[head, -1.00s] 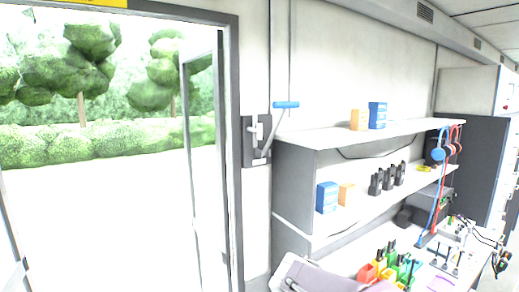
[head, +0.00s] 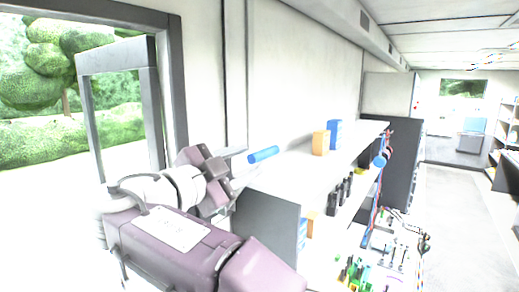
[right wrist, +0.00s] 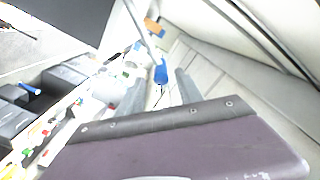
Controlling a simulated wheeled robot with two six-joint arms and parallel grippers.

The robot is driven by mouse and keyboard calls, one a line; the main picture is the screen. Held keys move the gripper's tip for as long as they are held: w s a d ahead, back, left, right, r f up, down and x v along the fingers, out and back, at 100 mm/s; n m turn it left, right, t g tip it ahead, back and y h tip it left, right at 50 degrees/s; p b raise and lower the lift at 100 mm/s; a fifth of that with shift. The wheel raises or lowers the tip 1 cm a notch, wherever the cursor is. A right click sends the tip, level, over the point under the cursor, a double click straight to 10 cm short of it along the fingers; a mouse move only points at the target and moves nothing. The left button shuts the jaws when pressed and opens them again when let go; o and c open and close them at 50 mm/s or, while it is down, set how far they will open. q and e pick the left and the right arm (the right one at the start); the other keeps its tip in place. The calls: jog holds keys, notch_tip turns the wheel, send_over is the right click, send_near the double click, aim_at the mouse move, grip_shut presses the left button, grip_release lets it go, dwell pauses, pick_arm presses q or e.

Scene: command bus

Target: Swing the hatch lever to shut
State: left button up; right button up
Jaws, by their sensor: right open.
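The hatch lever's blue handle (head: 263,154) shows in the head view just left of the upper shelf, on the wall beside the open doorway. Its rod and wall plate are mostly hidden behind my right arm. My right gripper (head: 236,170) is close to the left of the handle, with its fingers small in this view. In the right wrist view the blue handle (right wrist: 160,73) lies near the fingertips, in line with the gap between the two open fingers (right wrist: 160,82). I cannot tell whether they touch it. My left gripper is out of view.
The upper shelf (head: 300,170) juts out right of the lever, with an orange box (head: 321,142) and a blue box (head: 335,133) on it. Radios (head: 343,190) stand on the shelf below. The door frame (head: 180,90) is at the left. The aisle floor (head: 450,220) at the right is clear.

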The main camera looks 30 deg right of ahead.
aim_at(263, 154)
jog(key=p+x, duration=0.1)
jog(key=x, duration=0.1)
jog(key=p+x, duration=0.1)
jog(key=x, duration=0.1)
jog(key=p+x, duration=0.1)
jog(key=x, duration=0.1)
jog(key=shift+w+r, duration=0.1)
jog(key=shift+r, duration=0.15)
jog(key=shift+w+d+f+p, duration=0.2)
jog(key=shift+d+f+p, duration=0.1)
jog(key=shift+d, duration=0.2)
jog(key=shift+a+r, duration=0.1)
jog(key=shift+a, duration=0.05)
grip_shut()
dwell(0.4)
